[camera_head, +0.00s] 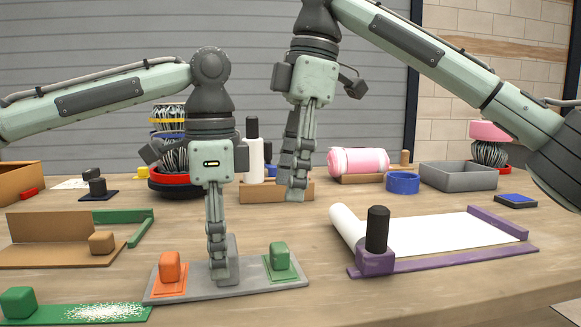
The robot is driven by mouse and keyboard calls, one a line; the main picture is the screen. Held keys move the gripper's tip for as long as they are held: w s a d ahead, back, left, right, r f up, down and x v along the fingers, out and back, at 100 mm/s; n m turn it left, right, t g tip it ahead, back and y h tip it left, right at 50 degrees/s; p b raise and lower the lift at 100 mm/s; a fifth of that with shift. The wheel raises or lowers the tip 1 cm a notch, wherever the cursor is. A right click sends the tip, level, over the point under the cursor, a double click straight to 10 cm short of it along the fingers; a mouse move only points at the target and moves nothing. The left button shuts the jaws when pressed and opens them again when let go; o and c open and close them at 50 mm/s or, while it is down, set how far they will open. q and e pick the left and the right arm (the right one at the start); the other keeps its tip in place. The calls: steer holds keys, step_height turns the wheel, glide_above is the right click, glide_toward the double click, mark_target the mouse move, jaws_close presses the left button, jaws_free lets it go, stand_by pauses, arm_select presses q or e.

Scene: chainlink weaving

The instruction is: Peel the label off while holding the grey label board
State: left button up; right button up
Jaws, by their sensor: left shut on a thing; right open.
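The grey label board (205,290) lies flat near the table's front edge. An orange block on an orange patch (171,273) sits at its left end, and a green block on a green patch (280,262) sits at its right end. I cannot tell which patch is the label. My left gripper (221,274) points down at the board's middle and is shut on its grey upright part, which its fingers partly hide. My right gripper (293,193) is open and empty, hanging above the table behind the board, in front of a low brown block (255,194).
A purple-edged board with a white sheet (450,237) and a black knob (378,229) lies to the right. A brown stand (60,238) and a green strip (60,314) are at left. A pink roll (358,161), blue ring (403,183) and grey tray (458,176) stand behind.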

mark_target(279, 245)
steer(key=f, duration=0.3)
steer(key=a+f, duration=0.1)
steer(key=f, duration=0.7)
steer(key=shift+s+a, duration=0.2)
steer(key=shift+a, duration=0.15)
steer(key=shift+c, duration=0.5)
jaws_close()
steer(key=shift+r, duration=0.5)
steer(key=shift+r, duration=3.4)
steer(key=shift+r, duration=0.1)
